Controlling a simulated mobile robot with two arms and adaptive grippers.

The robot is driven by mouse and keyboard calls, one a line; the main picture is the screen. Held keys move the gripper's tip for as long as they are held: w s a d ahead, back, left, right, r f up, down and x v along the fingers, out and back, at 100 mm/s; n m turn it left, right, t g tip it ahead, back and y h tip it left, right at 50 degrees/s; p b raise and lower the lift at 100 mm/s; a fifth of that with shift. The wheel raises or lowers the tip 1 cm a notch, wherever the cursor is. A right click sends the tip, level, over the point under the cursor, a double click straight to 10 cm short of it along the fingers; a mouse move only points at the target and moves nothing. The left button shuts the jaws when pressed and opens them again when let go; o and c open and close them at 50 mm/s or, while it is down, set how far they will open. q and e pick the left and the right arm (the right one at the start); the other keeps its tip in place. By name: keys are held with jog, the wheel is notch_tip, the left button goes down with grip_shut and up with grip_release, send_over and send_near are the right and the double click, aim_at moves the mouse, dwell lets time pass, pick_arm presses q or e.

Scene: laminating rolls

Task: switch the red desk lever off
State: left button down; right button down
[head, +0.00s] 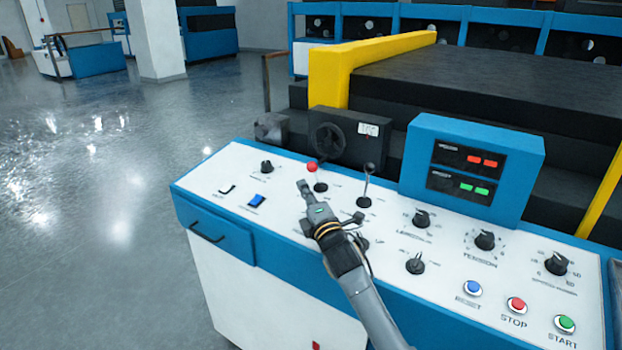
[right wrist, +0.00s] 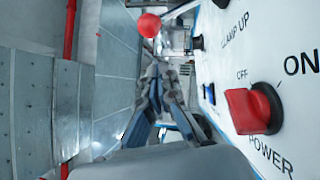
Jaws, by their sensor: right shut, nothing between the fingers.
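The red-knobbed lever (head: 312,168) stands on the white top of the control desk, its stem leaning slightly to the left above a dark round base. Its red ball also shows in the right wrist view (right wrist: 149,25), beyond my fingertips. My right gripper (head: 304,188) is just in front and left of the lever. Its fingers (right wrist: 160,72) are shut with nothing between them. I cannot tell whether they touch the lever. My left gripper is not in view.
A dark-knobbed lever (head: 367,185) stands to the right. A red POWER knob (right wrist: 255,108) is close beside my right gripper. Open floor lies left of the desk.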

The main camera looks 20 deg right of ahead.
aim_at(309, 167)
jog(key=shift+w+d+r, duration=0.25)
jog(key=shift+w+d, duration=0.15)
jog(key=shift+d, duration=0.1)
jog(key=shift+w+d+r, duration=0.25)
jog(key=shift+w+d, duration=0.15)
jog(key=shift+d, duration=0.05)
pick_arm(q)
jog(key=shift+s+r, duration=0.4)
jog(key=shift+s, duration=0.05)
pick_arm(e)
jog(key=shift+w+d, duration=0.3)
